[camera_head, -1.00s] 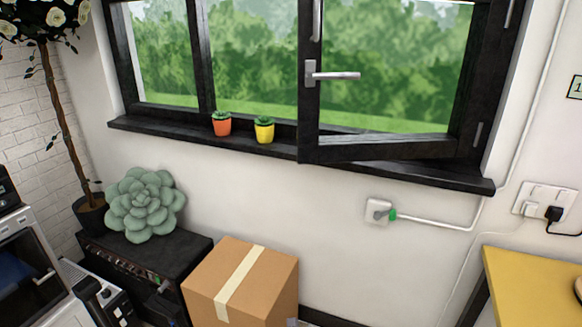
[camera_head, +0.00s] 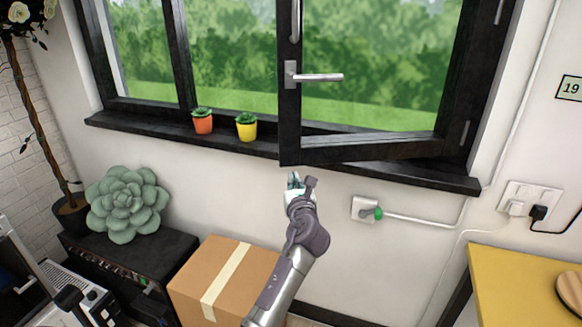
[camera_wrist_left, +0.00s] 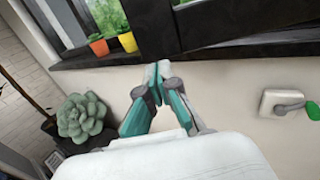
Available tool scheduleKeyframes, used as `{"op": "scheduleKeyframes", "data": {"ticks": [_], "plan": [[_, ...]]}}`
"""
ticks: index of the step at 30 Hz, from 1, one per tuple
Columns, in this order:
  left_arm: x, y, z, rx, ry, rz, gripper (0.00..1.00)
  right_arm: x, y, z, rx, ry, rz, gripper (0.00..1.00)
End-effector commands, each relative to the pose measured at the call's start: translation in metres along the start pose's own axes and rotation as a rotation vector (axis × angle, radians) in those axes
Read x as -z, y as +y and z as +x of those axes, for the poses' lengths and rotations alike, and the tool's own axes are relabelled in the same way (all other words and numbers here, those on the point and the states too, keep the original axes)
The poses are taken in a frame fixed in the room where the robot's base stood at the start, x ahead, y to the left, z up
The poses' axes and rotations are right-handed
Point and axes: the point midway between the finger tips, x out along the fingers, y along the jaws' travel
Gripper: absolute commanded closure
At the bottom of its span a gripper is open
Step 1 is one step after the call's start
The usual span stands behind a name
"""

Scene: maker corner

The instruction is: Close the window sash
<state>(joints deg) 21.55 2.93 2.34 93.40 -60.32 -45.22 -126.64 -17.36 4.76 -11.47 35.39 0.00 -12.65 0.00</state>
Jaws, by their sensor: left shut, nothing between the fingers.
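The window sash (camera_head: 372,152) has a black frame and stands ajar, hinged at the right, its free left edge swung out over the sill (camera_head: 140,130) into the room. Its silver handle (camera_head: 318,77) sticks out level to the right. My left gripper (camera_head: 294,180) is just below the sash's lower left corner, in front of the white wall, with no clear contact. In the left wrist view the gripper (camera_wrist_left: 156,75) is shut and empty, its fingertips near the sill and the sash's lower edge (camera_wrist_left: 255,42). My right gripper is not in view.
An orange pot (camera_head: 202,122) and a yellow pot (camera_head: 246,127) stand on the sill left of the sash. A yellow table (camera_head: 510,285) is at right.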

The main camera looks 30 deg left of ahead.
Motion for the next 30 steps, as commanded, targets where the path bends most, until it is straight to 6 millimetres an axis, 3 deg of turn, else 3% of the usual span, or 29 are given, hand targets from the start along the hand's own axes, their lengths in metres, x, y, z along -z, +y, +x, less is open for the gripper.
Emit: {"op": "scheduleKeyframes", "data": {"ticks": [3, 9, 25, 30], "plan": [[-0.002, 0.000, 0.025, -0.002, 0.000, 0.000, 1.00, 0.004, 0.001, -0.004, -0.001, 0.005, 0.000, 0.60], [-0.001, 0.000, 0.051, 0.000, 0.000, -0.001, 1.00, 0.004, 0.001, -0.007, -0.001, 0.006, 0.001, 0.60], [0.000, 0.001, 0.060, 0.001, 0.000, 0.000, 1.00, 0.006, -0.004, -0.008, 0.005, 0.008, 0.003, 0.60], [-0.002, 0.015, 0.070, 0.013, -0.001, 0.003, 1.00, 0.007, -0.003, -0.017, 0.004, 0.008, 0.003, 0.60]]}}
